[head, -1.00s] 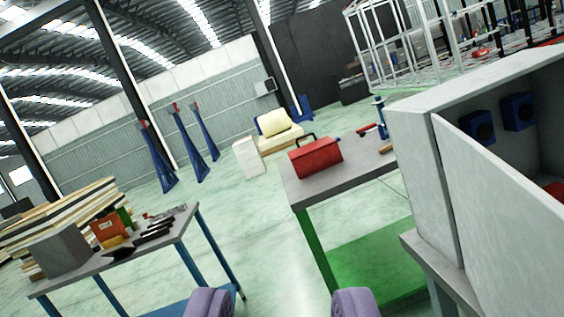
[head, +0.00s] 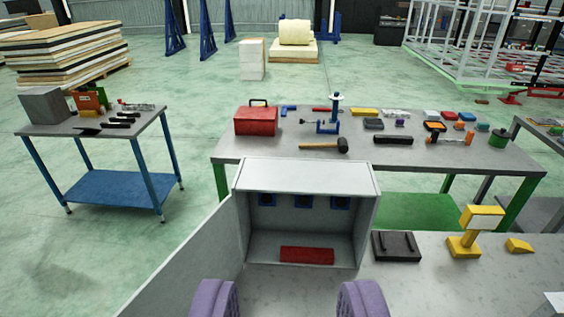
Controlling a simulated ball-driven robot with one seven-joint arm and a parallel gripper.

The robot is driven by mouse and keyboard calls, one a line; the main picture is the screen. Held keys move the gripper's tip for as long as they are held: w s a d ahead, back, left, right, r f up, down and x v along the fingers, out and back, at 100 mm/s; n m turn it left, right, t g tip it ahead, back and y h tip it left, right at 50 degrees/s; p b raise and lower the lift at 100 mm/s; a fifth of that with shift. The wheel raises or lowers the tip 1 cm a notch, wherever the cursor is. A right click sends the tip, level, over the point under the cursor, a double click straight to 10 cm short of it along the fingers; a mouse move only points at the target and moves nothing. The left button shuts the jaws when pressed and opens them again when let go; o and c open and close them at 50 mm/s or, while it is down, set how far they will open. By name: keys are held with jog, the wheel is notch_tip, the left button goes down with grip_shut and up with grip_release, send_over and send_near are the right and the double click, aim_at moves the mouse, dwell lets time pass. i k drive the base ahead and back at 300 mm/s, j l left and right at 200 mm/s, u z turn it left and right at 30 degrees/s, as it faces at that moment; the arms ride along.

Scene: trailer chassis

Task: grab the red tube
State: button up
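A red elongated piece (head: 307,255) lies crosswise on the floor of an open grey cabinet (head: 305,175); it looks like the red tube, though its round shape is hard to make out. The cabinet door (head: 190,265) is swung open to the left. My gripper (head: 288,300) shows as two purple fingers at the bottom edge, wide apart with nothing between them. The fingers are in front of the cabinet opening, and the red piece lies beyond the gap between them.
The cabinet stands on a grey bench (head: 430,285) with a black block (head: 396,246) and a yellow device (head: 475,230). Behind is a tool table (head: 400,162) with a red toolbox (head: 256,120) and a hammer (head: 325,146). A blue-legged table (head: 92,125) stands left.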

aim_at(291, 255)
jog(key=j+z, duration=0.15)
jog(key=z, duration=0.5)
jog(key=j+z, duration=0.3)
jog(key=j, duration=0.3)
jog(key=j+z, duration=0.3)
jog(key=j, duration=0.3)
jog(key=k+j+z, duration=0.1)
jog(key=j+z, duration=0.2)
jog(key=j, duration=0.25)
jog(key=k+j, duration=0.1)
jog(key=j, duration=0.3)
jog(key=k+j, duration=0.1)
jog(key=j, duration=0.3)
jog(key=k+j, duration=0.1)
jog(key=j, duration=0.65)
jog(key=k+j+z, duration=0.1)
jog(key=j, duration=0.3)
jog(key=k, duration=0.05)
